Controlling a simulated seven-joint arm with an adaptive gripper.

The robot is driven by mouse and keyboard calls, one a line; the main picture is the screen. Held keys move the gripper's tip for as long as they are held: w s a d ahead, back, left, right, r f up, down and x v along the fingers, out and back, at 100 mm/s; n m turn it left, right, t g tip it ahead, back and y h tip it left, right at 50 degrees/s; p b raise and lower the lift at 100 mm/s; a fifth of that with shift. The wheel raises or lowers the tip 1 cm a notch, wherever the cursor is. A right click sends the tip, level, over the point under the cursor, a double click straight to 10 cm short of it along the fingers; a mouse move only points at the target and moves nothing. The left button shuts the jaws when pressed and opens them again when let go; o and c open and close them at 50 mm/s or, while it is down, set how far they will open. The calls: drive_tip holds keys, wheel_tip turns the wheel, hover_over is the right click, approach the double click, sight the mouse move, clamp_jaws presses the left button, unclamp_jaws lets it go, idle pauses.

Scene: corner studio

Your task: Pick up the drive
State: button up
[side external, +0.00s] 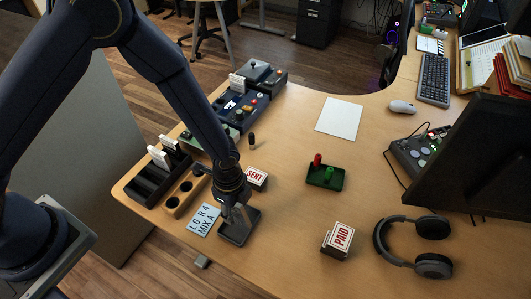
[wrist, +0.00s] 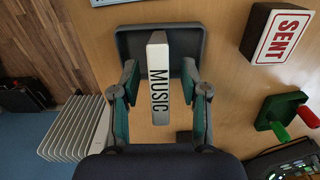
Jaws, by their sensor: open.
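The drive (wrist: 159,95), a pale upright block lettered MUSIC, stands at the dark grey square tray in the wrist view. My gripper (wrist: 159,82) is open, with one finger on each side of the drive and a visible gap to both. The dark tray (side external: 231,235) shows in the side view near the front table edge. My gripper (side external: 238,217) points down over it there. The drive is hard to make out in the side view because the fingers cover it.
The SENT stamp block (side external: 256,177) stands close behind the tray. The L6 R4 MIX A card (side external: 204,219) lies left of it. A green tray (side external: 325,176), the PAID block (side external: 338,240) and headphones (side external: 414,247) stand to the right. The table between is clear.

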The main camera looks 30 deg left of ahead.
drive_tip(key=shift+f, duration=0.25)
clamp_jaws()
idle(0.3)
